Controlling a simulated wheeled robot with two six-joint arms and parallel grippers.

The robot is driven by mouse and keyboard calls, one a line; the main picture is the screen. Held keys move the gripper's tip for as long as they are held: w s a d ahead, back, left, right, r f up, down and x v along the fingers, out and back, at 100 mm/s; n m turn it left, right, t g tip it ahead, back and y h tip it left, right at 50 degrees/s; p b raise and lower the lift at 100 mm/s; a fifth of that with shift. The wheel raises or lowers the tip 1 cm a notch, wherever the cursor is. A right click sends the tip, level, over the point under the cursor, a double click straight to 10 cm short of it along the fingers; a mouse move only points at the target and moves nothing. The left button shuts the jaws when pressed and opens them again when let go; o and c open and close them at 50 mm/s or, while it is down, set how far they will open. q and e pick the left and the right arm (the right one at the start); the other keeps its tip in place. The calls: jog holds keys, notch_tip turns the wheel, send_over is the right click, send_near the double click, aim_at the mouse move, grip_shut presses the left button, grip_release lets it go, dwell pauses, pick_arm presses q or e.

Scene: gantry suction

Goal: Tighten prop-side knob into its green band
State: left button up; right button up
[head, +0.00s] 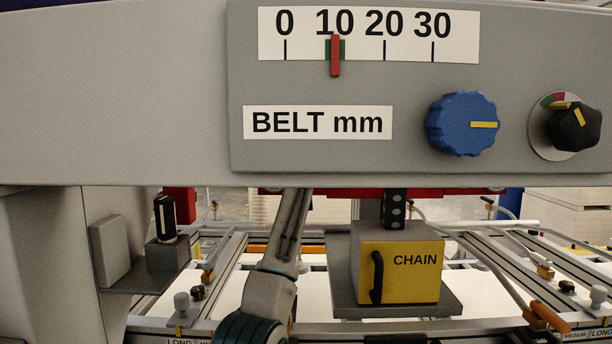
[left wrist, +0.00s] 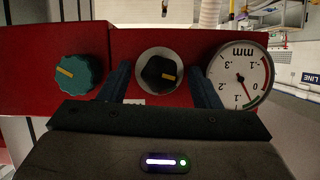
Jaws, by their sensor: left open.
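In the left wrist view a black knob (left wrist: 161,73) with a yellow mark sits on a pale round disc on a red block (left wrist: 125,45). No green band shows clearly around it. My left gripper (left wrist: 160,80) is open, with one dark blue finger on each side of this knob; contact is unclear. In the head view another black knob (head: 574,129) with a yellow mark sits on a dial with red and green bands, at the right of the grey panel (head: 450,170). I cannot tell which is the prop-side knob. My right gripper is not in view.
Beside my left gripper are a teal knob (left wrist: 78,73) and a round mm gauge (left wrist: 235,95), its lettering upside down. The panel has a blue knob (head: 462,124) and a BELT mm scale (head: 455,35), pointer near 10. Below are a yellow CHAIN box (head: 410,280) and rails.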

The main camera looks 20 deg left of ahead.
pick_arm(q)
jog(key=shift+c, duration=0.4)
jog(key=c, duration=0.9)
jog(key=m+y, duration=0.2)
jog(key=m, duration=0.1)
jog(key=shift+d+m+b, duration=0.15)
jog(key=shift+m+b, duration=0.15)
jog(key=o, duration=1)
jog(key=shift+d, duration=0.1)
